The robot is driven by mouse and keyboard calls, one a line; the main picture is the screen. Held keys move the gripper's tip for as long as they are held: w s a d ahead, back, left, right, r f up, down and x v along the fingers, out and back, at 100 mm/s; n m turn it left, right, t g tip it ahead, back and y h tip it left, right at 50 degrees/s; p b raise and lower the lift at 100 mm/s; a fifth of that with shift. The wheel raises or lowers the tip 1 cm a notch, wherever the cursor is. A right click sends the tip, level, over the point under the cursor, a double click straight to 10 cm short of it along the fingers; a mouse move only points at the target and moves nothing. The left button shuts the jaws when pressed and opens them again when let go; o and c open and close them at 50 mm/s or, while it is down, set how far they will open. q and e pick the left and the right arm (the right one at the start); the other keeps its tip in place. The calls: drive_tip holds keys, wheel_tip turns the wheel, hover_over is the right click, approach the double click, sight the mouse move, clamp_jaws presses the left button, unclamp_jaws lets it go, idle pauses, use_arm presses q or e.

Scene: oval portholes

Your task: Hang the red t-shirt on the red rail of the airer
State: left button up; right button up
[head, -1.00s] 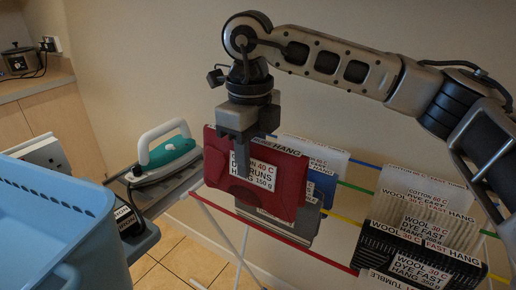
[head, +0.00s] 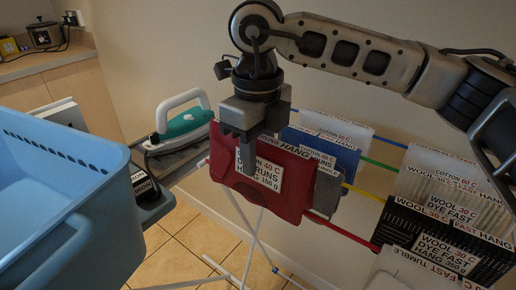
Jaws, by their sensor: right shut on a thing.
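The red rail (head: 345,233) of the airer is the nearest rail. The shirt covers part of this rail in the head view; I cannot tell whether it touches it. A grey cloth (head: 327,192) shows partly behind the shirt. My left gripper is not in view.
A blue cloth (head: 335,152) and a white cloth (head: 340,127) hang behind the shirt. Black striped (head: 400,222) and cream (head: 440,185) woollens hang at right. An iron (head: 185,122) stands at left behind a blue basket (head: 60,190). Bare red rail shows right of the shirt.

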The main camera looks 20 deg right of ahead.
sight(258, 174)
drive_tip(key=shift+f+b, duration=1.7)
drive_tip(key=shift+f, duration=0.6)
wheel_tip(258, 174, down, 3)
drive_tip(key=b, duration=0.2)
drive_tip(key=shift+f+b, duration=0.1)
drive_tip(key=shift+b, duration=0.2)
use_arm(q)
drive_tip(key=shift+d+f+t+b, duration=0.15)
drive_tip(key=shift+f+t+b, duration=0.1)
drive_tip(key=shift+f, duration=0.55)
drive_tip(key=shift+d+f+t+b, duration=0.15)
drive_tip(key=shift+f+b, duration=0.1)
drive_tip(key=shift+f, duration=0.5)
use_arm(e)
drive_tip(key=shift+f, duration=0.6)
drive_tip(key=o, duration=1.1)
drive_tip(key=shift+r, duration=0.1)
